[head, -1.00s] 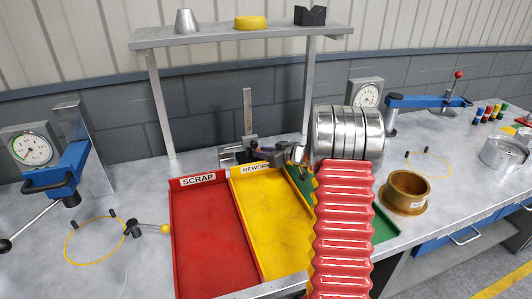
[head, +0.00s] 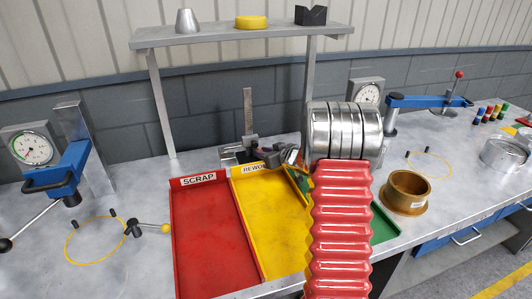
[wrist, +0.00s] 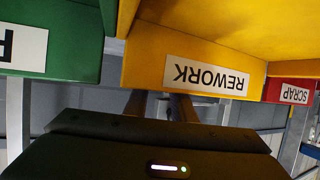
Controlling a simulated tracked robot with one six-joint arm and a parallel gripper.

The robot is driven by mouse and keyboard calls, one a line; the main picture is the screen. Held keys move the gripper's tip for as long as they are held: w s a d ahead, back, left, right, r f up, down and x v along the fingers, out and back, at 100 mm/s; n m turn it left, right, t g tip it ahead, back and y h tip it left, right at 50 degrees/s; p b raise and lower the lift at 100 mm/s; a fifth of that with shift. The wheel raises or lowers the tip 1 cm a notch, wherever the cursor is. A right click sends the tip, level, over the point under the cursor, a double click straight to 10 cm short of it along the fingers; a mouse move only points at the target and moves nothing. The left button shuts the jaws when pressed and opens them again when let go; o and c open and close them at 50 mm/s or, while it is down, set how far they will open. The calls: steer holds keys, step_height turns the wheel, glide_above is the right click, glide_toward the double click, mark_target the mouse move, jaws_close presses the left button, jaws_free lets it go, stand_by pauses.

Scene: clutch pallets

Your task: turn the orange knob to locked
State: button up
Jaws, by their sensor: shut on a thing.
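My gripper (head: 265,156) is low at the back of the bench, beside the base of a height gauge (head: 249,115) with an upright steel scale. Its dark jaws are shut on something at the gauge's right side. The orange knob cannot be made out clearly; the jaws appear to cover it. Its pointer or marks cannot be read. In the wrist view the dark gripper body (wrist: 160,140) fills the bottom, and the jaw tips are dim and partly hidden.
Red SCRAP (head: 210,235), yellow REWORK (head: 268,225) and green (head: 385,228) trays lie in front, below my arm. A shelf (head: 235,36) on posts stands above. A dial-gauge stand (head: 70,170) is at left. A brass ring (head: 407,190) is at right.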

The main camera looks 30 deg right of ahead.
steer(key=shift+w+a+r+m+h, duration=0.1)
steer(key=shift+a+r+m+h, duration=0.05)
steer(key=shift+m+h, duration=0.55)
steer(key=shift+w+a+r+m+h, duration=0.15)
steer(key=shift+m+h, duration=0.35)
steer(key=shift+h, duration=0.3)
stand_by(1.5)
steer(key=shift+s+d+m+h, duration=0.1)
steer(key=shift+s+m+h, duration=0.05)
steer(key=shift+m+h, duration=0.6)
stand_by(2.8)
steer(key=o, duration=0.7)
steer(key=shift+f, duration=0.2)
steer(key=shift+v, duration=6.9)
